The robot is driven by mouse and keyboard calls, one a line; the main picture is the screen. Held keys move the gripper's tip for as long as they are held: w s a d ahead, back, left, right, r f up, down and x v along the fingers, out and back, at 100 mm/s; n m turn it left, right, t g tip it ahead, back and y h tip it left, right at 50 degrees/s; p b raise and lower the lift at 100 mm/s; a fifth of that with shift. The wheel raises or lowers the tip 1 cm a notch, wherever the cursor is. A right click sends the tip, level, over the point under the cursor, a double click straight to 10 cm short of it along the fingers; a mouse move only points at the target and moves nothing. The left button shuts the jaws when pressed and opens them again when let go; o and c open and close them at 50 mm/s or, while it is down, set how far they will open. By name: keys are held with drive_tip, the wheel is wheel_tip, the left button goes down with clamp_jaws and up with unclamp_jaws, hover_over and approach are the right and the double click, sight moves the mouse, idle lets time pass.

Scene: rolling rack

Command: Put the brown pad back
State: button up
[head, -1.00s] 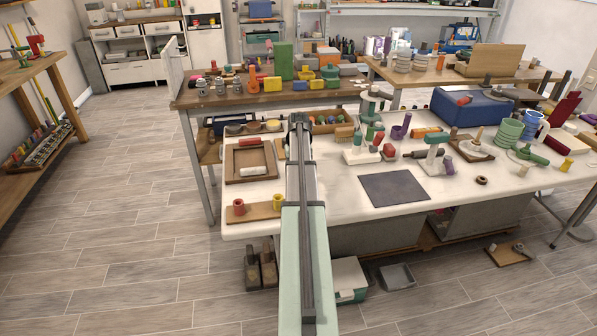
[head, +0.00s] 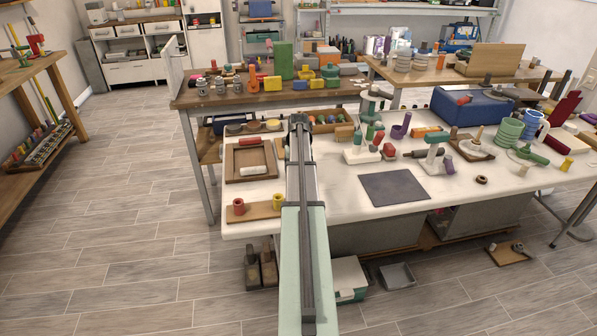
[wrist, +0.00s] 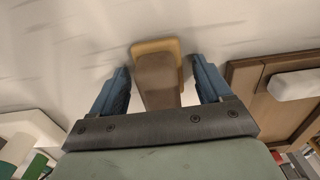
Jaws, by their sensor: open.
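A dark brown block (wrist: 158,85), apparently the brown pad, lies over a lighter tan piece (wrist: 156,46) in the wrist view. I cannot tell whether the two are joined. My gripper (wrist: 161,70) is open, with one blue finger on each side of the block. A gap shows on both sides, so neither finger appears to touch it. In the head view my arm covers most of this spot, and my gripper's fingers cannot be made out there.
A brown wooden tray (head: 231,172) with a white block (head: 252,171) lies left of my arm. A board with red and yellow pegs (head: 259,211) is at the front left.

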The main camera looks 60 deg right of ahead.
wheel_tip(320, 180, up, 12)
drive_tip(key=shift+r, duration=0.1)
idle(0.5)
